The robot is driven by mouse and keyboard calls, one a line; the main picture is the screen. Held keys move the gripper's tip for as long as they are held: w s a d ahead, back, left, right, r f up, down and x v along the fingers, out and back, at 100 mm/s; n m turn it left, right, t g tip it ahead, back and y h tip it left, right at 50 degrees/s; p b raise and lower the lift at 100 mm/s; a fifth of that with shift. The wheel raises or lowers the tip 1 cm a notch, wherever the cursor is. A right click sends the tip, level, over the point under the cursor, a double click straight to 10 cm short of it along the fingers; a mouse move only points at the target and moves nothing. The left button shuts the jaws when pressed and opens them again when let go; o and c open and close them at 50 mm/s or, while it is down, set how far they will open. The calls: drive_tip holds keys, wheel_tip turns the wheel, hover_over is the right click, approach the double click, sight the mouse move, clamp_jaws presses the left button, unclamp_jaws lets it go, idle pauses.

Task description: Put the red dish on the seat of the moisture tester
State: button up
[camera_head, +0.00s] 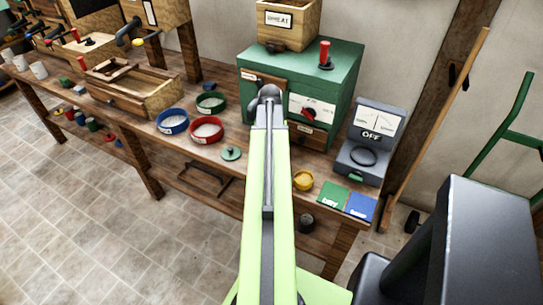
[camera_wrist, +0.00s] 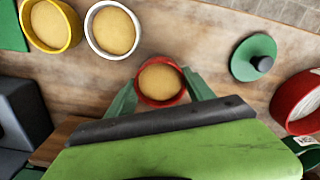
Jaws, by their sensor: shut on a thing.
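The small red dish (camera_wrist: 141,92), filled with tan material, sits between the green fingers of my gripper (camera_wrist: 160,83) in the wrist view. The fingers are shut on its sides. It appears at or close to bench height; I cannot tell whether it touches the bench. My arm hides the dish and the fingers in the head view. The moisture tester (camera_head: 383,123) is a grey box with a dial panel reading OFF, at the right end of the bench. Its round seat (camera_head: 363,157) is dark and empty. Part of its grey body shows in the wrist view (camera_wrist: 20,110).
A white dish (camera_wrist: 91,39) and a yellow dish (camera_head: 303,181) stand beside the red dish, towards the tester. A green knobbed lid (camera_head: 231,153) and a larger red bowl (camera_head: 206,139) lie opposite. Green (camera_head: 333,195) and blue (camera_head: 360,207) cards lie before the tester; a green machine (camera_head: 336,84) stands behind.

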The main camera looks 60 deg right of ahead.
wheel_tip(320, 180, down, 2)
drive_tip(key=shift+f+b, duration=0.2)
drive_tip(key=shift+b, duration=0.3)
drive_tip(key=shift+r, duration=0.2)
drive_tip(key=shift+f, duration=0.15)
drive_tip(key=o, duration=1.4)
wheel_tip(320, 180, up, 12)
drive_tip(key=p, duration=1.2)
drive_tip(key=shift+r, duration=0.2)
